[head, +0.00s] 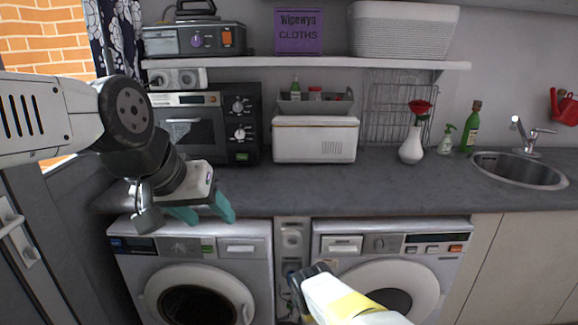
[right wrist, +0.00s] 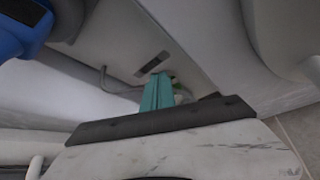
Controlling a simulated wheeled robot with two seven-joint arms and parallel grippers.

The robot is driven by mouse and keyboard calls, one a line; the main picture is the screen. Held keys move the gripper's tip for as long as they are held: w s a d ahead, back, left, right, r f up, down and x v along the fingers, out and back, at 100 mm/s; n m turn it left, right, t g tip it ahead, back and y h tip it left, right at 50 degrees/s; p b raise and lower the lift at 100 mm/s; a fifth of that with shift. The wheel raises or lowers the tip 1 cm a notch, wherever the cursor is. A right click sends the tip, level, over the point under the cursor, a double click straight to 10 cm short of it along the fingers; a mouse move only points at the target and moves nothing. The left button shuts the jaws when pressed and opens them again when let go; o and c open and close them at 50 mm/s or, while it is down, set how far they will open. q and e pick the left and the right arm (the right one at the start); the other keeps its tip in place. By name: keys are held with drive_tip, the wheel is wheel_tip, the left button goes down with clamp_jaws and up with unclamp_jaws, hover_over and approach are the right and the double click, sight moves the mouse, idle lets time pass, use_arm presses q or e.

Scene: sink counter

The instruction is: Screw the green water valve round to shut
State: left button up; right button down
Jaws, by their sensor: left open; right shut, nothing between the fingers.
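A small bright green part, which looks like the green valve (right wrist: 173,77), shows in the right wrist view just beyond the fingertips of my right gripper (right wrist: 158,80). Most of it is hidden behind the teal fingers, so I cannot tell its turn angle or whether the fingers touch it. My right gripper is shut with nothing between its fingers. In the head view my right arm reaches down to the gap between the two washing machines, and its fingers are hidden. My left gripper (head: 202,214) is open and empty at the counter's front edge, above the left washing machine.
The left washing machine (head: 190,248) and right washing machine (head: 390,246) flank the narrow gap. In the right wrist view a pipe (right wrist: 112,86) runs beside the fingers, and a blue part (right wrist: 22,28) fills the upper left. The counter's front middle (head: 310,190) is clear.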

drive_tip(key=s, duration=0.6)
drive_tip(key=shift+d, duration=0.1)
